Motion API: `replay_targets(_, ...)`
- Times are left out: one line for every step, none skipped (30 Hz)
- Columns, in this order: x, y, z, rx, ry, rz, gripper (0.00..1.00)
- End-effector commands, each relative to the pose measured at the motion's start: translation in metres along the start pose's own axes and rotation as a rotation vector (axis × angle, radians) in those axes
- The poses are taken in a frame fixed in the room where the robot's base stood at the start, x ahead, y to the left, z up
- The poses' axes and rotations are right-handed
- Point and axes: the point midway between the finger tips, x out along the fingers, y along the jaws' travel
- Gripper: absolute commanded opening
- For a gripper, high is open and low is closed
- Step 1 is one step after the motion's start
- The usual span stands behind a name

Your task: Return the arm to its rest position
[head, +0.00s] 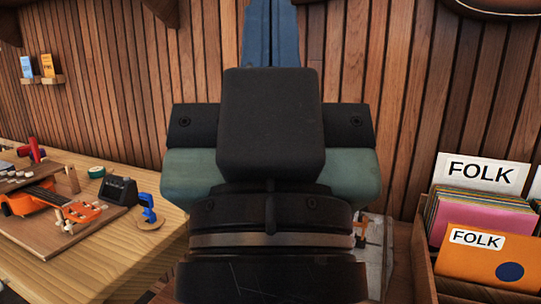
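My gripper (270,135) fills the middle of the head view, seen from behind and close to the camera. Its black housing and grey-green sides hide its fingertips, so I cannot tell whether it is open or shut, or whether anything is in it. The wrist below it covers the middle of the scene.
A wooden workbench (150,185) on the left bears an orange ukulele (40,198), a black device (119,190) and a blue clamp (148,208). A wooden record crate (421,265) with FOLK sleeves (482,250) stands close on the right. A slatted wood wall (110,85) is behind.

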Motion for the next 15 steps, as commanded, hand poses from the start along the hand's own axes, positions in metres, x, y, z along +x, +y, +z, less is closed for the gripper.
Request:
replay_targets(0.024, 0.000, -0.023, 0.001, -0.001, 0.000, 0.00)
replay_targets(0.031, 0.000, -0.029, 0.001, -0.001, 0.000, 0.00)
replay_targets(0.040, 0.000, -0.037, 0.001, -0.001, 0.000, 0.00)
replay_targets(0.046, 0.000, -0.043, 0.001, -0.001, -0.001, 0.00)
replay_targets(0.053, 0.000, -0.050, 0.001, -0.001, -0.001, 0.00)
replay_targets(0.062, 0.000, -0.058, 0.001, -0.001, -0.001, 0.00)
replay_targets(0.068, 0.000, -0.064, 0.001, -0.001, -0.001, 0.00)
replay_targets(0.075, 0.000, -0.070, 0.001, -0.001, -0.001, 0.00)
replay_targets(0.084, 0.000, -0.079, 0.001, -0.001, -0.001, 0.00)
replay_targets(0.090, 0.000, -0.085, 0.001, -0.001, -0.001, 0.00)
replay_targets(0.097, 0.000, -0.091, 0.001, -0.001, -0.001, 0.00)
replay_targets(0.106, 0.000, -0.100, 0.001, -0.001, -0.001, 0.00)
replay_targets(0.113, 0.000, -0.106, 0.001, -0.001, -0.001, 0.00)
replay_targets(0.119, 0.000, -0.112, 0.001, -0.001, -0.001, 0.00)
replay_targets(0.128, 0.000, -0.120, 0.001, -0.001, -0.001, 0.00)
